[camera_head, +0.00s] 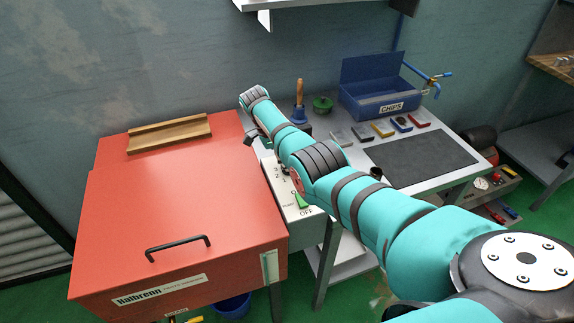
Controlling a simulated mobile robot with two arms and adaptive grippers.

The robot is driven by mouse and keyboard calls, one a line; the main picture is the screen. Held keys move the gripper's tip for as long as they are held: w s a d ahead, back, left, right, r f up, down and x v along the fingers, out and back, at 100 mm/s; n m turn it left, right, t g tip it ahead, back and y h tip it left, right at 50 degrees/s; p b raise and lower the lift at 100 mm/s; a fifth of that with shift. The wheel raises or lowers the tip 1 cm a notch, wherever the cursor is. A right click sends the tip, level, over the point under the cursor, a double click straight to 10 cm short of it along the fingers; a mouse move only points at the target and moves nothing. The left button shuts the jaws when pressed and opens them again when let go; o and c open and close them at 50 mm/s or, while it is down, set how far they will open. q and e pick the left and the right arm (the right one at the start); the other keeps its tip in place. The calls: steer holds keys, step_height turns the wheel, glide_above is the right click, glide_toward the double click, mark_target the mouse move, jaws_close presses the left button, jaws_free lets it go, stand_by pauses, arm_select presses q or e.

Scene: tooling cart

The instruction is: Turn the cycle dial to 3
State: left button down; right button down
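The red parts washer (180,200) stands at the left with its lid down. A pale control panel (293,211) runs along its right side, with small printed digits, a green switch (302,202) and an OFF label. The cycle dial cannot be made out clearly; my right arm crosses over that part of the panel. My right arm reaches in from the lower right, and its wrist is beyond the panel. A small dark part of my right gripper (250,138) shows at the washer's right edge; its fingers are mostly hidden. My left gripper is not in view.
A wooden tray (169,133) lies on the lid, which has a black handle (178,246). On the grey bench are a blue CHIPS bin (375,100), a wooden-handled brush (299,103), a green round item (323,104), several small blocks and a dark mat (425,160).

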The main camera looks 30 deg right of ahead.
stand_by(0.3)
steer(key=c, duration=1.4)
jaws_free()
steer(key=shift+s+d, duration=0.1)
steer(key=shift+o, duration=0.2)
steer(key=v, duration=1.2)
steer(key=shift+s+d, duration=0.1)
